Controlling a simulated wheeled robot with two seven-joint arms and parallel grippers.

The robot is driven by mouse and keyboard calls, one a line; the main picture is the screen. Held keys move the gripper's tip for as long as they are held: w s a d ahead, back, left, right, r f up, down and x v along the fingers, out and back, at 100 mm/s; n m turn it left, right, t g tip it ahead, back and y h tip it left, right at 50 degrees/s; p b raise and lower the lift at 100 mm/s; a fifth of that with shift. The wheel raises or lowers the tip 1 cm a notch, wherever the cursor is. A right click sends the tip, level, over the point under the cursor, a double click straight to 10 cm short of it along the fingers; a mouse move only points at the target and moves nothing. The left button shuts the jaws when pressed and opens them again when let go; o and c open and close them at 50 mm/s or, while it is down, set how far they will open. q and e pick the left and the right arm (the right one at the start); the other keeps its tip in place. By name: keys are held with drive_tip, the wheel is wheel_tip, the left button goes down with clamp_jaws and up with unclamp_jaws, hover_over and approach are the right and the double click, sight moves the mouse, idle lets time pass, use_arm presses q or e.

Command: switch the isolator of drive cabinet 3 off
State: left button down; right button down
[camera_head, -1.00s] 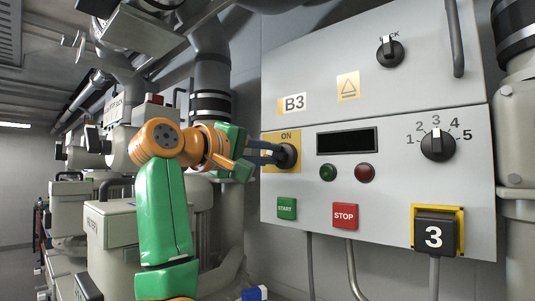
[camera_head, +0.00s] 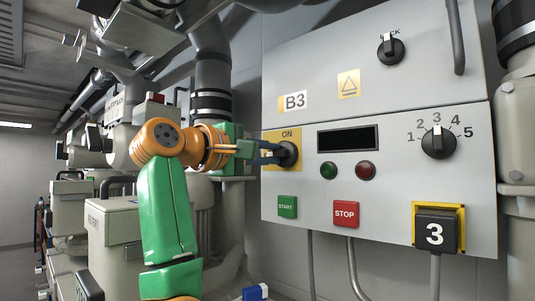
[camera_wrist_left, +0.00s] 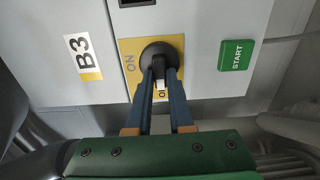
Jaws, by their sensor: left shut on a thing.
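The isolator is a black rotary knob (camera_head: 287,154) on a yellow plate (camera_head: 294,135) marked ON at its top, on the grey cabinet front (camera_head: 400,185). My left gripper (camera_head: 272,154) comes from the left and is shut on the knob. In the left wrist view the blue fingers (camera_wrist_left: 160,95) lie on either side of the knob (camera_wrist_left: 158,58). Its white mark (camera_wrist_left: 160,85) points to the picture's bottom, towards a second label that the fingers partly hide. ON is at the picture's left there. My right gripper is not in view.
Below and right of the isolator are START (camera_head: 287,207) and STOP (camera_head: 346,214) buttons, two lamps, a dark display (camera_head: 347,138) and a numbered selector (camera_head: 438,142). Pipes and machinery stand at left.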

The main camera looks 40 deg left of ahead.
use_arm(q)
drive_tip(key=c, duration=0.8)
unclamp_jaws()
drive_tip(key=shift+w, duration=0.1)
drive_tip(key=s+b, duration=0.3)
drive_tip(key=s, duration=0.4)
drive_tip(key=shift+s+a, duration=0.15)
drive_tip(key=shift+a, duration=0.1)
drive_tip(key=shift+w+f, duration=0.1)
drive_tip(key=shift+w, duration=0.1)
